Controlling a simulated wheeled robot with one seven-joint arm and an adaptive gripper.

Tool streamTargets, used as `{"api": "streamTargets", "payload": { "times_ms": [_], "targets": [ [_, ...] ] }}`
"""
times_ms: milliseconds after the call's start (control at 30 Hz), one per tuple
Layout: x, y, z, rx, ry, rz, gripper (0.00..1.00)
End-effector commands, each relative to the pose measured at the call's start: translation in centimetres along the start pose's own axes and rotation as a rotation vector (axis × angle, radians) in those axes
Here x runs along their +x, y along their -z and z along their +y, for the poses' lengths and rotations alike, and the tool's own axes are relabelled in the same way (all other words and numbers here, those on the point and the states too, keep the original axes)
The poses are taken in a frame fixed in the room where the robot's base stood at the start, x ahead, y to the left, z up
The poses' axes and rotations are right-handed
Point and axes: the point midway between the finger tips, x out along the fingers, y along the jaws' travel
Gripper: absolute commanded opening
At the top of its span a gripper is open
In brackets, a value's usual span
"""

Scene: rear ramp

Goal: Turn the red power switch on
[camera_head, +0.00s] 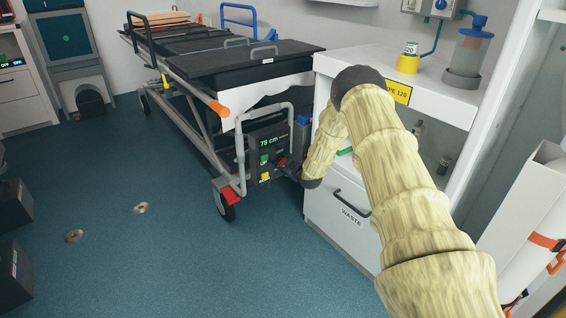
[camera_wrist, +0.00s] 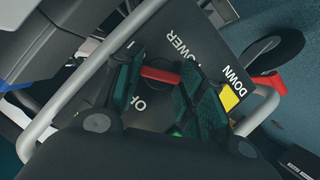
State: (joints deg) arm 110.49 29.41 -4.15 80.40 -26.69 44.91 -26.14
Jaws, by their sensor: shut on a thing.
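The red power switch (camera_wrist: 160,75) is a red bar on the dark control panel (camera_wrist: 215,50) of the stretcher. In the wrist view it lies between the two green-black fingers of my gripper (camera_wrist: 160,88), which is shut on it. The labels "POWER" and part of "OFF" show beside it. Which setting the switch points to is not clear. In the head view my gripper (camera_head: 288,169) is at the right side of the panel (camera_head: 268,152), and the switch is mostly hidden. The panel's display reads "78 cm".
A grey tube frame (camera_head: 240,150) surrounds the panel. A yellow button (camera_wrist: 230,97) marked "DOWN" is close to the right finger. The stretcher (camera_head: 215,65) stands behind, and a white cabinet (camera_head: 342,225) marked "WASTE" is at the right. The blue floor (camera_head: 130,260) at the left is mostly clear.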

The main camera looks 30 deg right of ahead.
Motion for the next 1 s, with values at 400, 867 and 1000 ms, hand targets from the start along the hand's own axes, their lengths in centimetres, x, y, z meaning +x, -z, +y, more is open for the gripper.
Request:
{"api": "streamTargets", "payload": {
  "times_ms": [400, 867, 1000],
  "targets": [
    [0.02, -0.22, 0.28, 0.325, 0.134, -0.002, 0.15],
    [0.12, -0.29, 0.42, 0.498, 0.206, 0.000, 0.15],
    [0.12, -0.33, 0.45, 0.513, 0.212, 0.000, 0.15]
  ]
}}
